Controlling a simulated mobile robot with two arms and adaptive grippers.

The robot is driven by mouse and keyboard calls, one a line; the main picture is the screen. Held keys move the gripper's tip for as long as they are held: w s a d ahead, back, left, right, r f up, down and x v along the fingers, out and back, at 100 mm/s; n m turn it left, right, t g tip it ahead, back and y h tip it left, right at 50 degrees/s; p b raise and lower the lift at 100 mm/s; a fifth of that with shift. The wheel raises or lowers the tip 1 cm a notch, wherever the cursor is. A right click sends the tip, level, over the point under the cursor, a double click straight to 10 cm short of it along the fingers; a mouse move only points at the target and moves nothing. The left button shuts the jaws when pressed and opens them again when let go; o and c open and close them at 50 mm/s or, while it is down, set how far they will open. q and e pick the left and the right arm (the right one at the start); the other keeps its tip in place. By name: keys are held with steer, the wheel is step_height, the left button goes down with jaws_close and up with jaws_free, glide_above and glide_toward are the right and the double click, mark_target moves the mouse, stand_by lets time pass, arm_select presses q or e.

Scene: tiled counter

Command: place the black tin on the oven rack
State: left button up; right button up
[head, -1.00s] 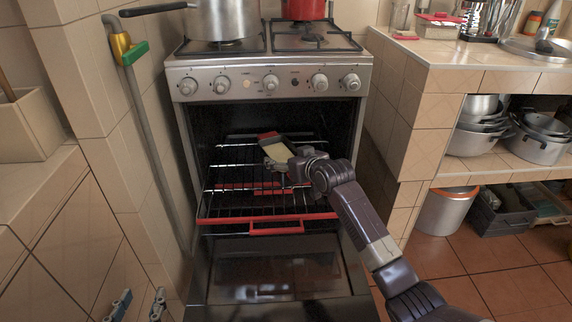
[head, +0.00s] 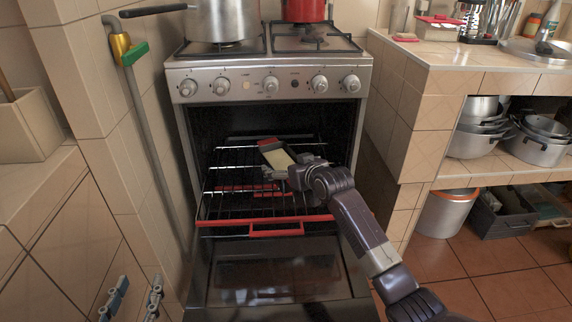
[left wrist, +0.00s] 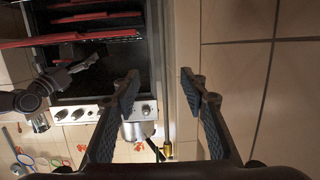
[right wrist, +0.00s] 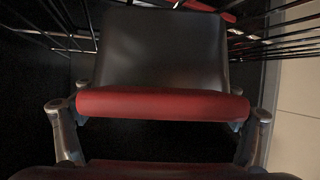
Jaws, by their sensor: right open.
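The black tin (head: 280,157) lies on the oven rack (head: 225,205), towards its back right. It shows a pale face and a red end in the head view. In the right wrist view the tin (right wrist: 165,50) is dark with a red near edge. My right gripper (head: 288,172) reaches into the oven from the right. Its open fingers stand either side of the tin's red edge; whether they touch it I cannot tell. My left gripper (head: 134,300) is open and empty at the lower left; its fingers also show in the left wrist view (left wrist: 159,80).
The oven door (head: 265,270) hangs open below the rack, which has a red front bar. A silver pot (head: 222,20) and a red pot (head: 304,10) stand on the stove top. Tiled walls flank the oven. The rack's front left is free.

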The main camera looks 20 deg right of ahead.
steer(key=shift+r, duration=0.1)
steer(key=shift+s, duration=0.1)
steer(key=p+v, duration=0.2)
steer(key=v, duration=0.4)
steer(key=shift+r, duration=0.1)
arm_select(q)
steer(key=s+a+f+g+y+p, duration=0.1)
steer(key=s+a+f+g, duration=0.1)
steer(key=s+f+g, duration=0.3)
steer(key=s+a+f+g+y, duration=0.2)
steer(key=s+f+g, duration=0.3)
steer(key=s+f, duration=0.4)
steer(key=shift+a+f+n+p, duration=0.3)
steer(key=shift+a+f+p, duration=0.05)
steer(key=shift+a, duration=0.45)
arm_select(e)
steer(key=v, duration=0.5)
steer(key=shift+s+r, duration=0.1)
steer(key=shift+s, duration=0.25)
arm_select(q)
steer(key=shift+s, duration=0.1)
